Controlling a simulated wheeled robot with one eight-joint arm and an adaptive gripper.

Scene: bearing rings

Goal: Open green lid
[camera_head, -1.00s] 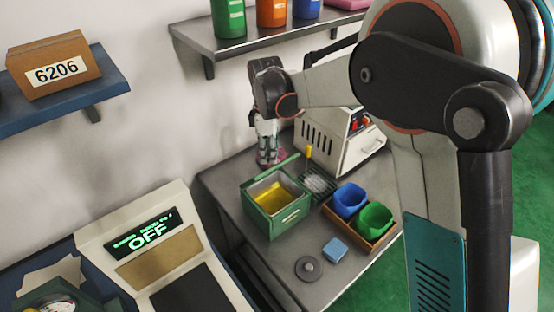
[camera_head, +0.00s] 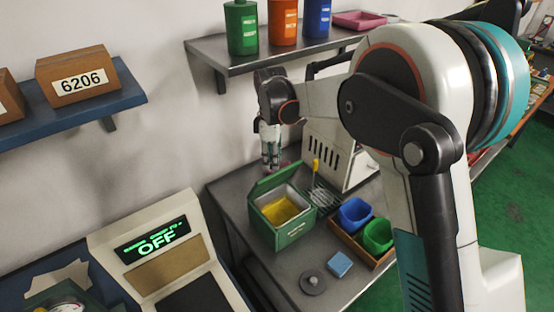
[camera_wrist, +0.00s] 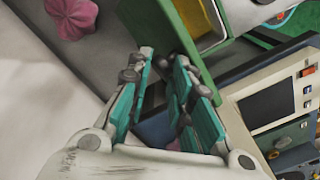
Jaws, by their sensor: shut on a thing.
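The green box (camera_head: 286,235) stands on the grey bench, with yellow contents (camera_head: 280,211) visible inside. Its green lid (camera_head: 274,180) is raised along the back side, leaving the box uncovered. In the wrist view the lid (camera_wrist: 172,28) is a slanting green panel beside the yellow interior (camera_wrist: 197,17). My gripper (camera_head: 271,168) points down at the lid's back edge. In the wrist view my gripper's teal-padded fingers (camera_wrist: 163,62) are close together at the lid, and the right finger overlaps it. The exact contact is partly hidden.
A wooden tray holds a blue bin (camera_head: 355,214) and a green bin (camera_head: 378,236) right of the box. A blue block (camera_head: 339,264) and grey disc (camera_head: 312,282) lie in front. A pink flower-shaped thing (camera_wrist: 72,17) is near my gripper. A shelf (camera_head: 235,66) hangs above.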

